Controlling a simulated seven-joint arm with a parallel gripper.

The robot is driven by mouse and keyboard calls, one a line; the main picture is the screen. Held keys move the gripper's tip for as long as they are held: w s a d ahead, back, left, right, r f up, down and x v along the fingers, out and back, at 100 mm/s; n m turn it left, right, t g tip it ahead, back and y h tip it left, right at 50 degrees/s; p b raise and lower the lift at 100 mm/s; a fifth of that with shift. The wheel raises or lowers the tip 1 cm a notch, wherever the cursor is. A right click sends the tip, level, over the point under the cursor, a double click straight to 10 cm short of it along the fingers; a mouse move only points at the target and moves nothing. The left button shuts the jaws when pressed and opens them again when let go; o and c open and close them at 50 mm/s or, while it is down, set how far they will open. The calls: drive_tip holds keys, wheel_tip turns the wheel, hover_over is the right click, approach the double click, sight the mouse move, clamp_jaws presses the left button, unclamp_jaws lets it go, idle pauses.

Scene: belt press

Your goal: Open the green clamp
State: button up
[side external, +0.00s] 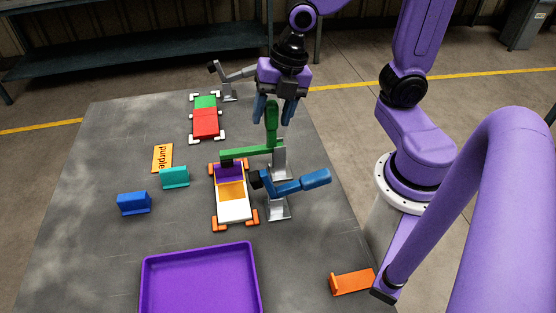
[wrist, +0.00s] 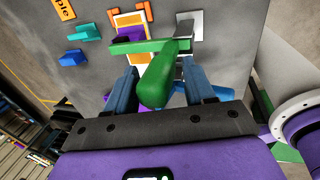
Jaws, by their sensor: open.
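The green clamp (side external: 252,154) stands on a grey metal base beside the near fixture. Its arm lies level, reaching left over the purple block (side external: 228,173), and its green handle (side external: 271,122) stands upright. In the wrist view the handle (wrist: 160,75) rises between my fingers. My gripper (side external: 274,110) is open, its two blue fingers on either side of the handle's upper part. In the wrist view my gripper (wrist: 162,88) shows a gap at each side of the handle; light contact cannot be ruled out.
A blue-handled clamp (side external: 302,186) stands just in front, its handle pointing right. A grey clamp (side external: 235,76) is at the back. The near fixture holds purple, orange and white blocks; another holds green and red (side external: 205,122). A purple tray (side external: 200,275) lies in front. Teal (side external: 174,177) and blue (side external: 134,203) pieces lie left.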

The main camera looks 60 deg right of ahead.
drive_tip(key=s+d+f, duration=0.2)
drive_tip(key=s+d, duration=0.3)
drive_tip(key=shift+s+d+f, duration=0.2)
drive_tip(key=shift+s+d, duration=0.05)
drive_tip(key=shift+s, duration=0.1)
idle(1.3)
idle(0.4)
drive_tip(key=shift+o, duration=0.6)
drive_tip(key=shift+c, duration=0.6)
drive_tip(key=v, duration=0.7)
drive_tip(key=shift+w+a+r, duration=0.1)
